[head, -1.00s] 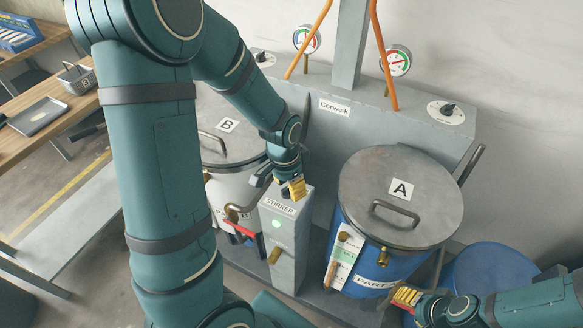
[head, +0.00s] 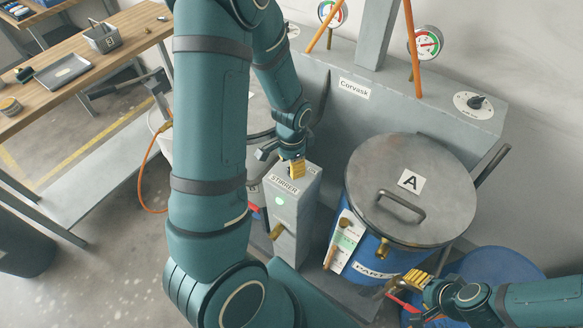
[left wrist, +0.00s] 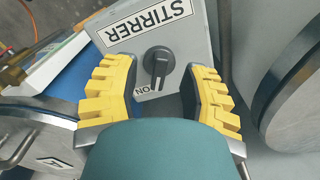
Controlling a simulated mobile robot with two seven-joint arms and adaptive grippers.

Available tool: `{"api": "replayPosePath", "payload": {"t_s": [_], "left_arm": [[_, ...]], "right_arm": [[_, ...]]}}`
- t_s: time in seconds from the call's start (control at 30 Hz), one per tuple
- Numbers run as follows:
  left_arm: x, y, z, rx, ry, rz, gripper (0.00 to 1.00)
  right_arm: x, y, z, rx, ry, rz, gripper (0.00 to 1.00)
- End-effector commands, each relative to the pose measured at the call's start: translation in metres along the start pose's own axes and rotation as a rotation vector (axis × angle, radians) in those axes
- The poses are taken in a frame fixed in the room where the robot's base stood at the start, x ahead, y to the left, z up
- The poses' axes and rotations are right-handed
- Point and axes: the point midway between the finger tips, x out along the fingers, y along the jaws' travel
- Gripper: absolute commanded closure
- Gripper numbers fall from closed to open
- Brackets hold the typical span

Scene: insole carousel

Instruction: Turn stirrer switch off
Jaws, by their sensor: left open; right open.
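The grey stirrer box (head: 296,225), labelled STIRRER, stands beside the blue drum (head: 362,245) marked A, with a green lamp (head: 281,202) lit on its front. In the left wrist view its dark switch knob (left wrist: 158,62) sits on the box top, its narrow end toward the ON label (left wrist: 146,91). My left gripper (left wrist: 157,80) is open, with its yellow fingers on either side of the knob; contact is not visible. In the head view this gripper (head: 295,170) hides the knob. My right gripper (head: 408,287) is open at the lower right, near the drum's foot.
The drum's grey lid (head: 400,175) has a handle. A grey panel labelled Corvask (head: 354,89) with gauges and a dial (head: 479,102) stands behind. A wooden bench (head: 100,60) with trays is at the upper left. Open floor lies at the lower left.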

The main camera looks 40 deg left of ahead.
Motion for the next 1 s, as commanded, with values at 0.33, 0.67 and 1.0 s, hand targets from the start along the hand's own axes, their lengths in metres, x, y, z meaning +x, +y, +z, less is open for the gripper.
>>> {"api": "replayPosePath", "payload": {"t_s": [0.33,0.67,1.0], "left_arm": [[0.019,0.000,0.000,-0.001,0.000,0.000,0.56],[0.019,0.000,0.000,0.000,0.001,0.000,1.00],[0.019,0.000,0.000,-0.014,0.000,0.000,1.00]], "right_arm": [[0.003,0.001,0.000,0.000,0.000,0.001,0.47],[0.003,0.001,0.000,0.000,0.000,0.001,0.47],[0.003,0.001,0.000,0.000,0.000,0.001,0.47]]}}
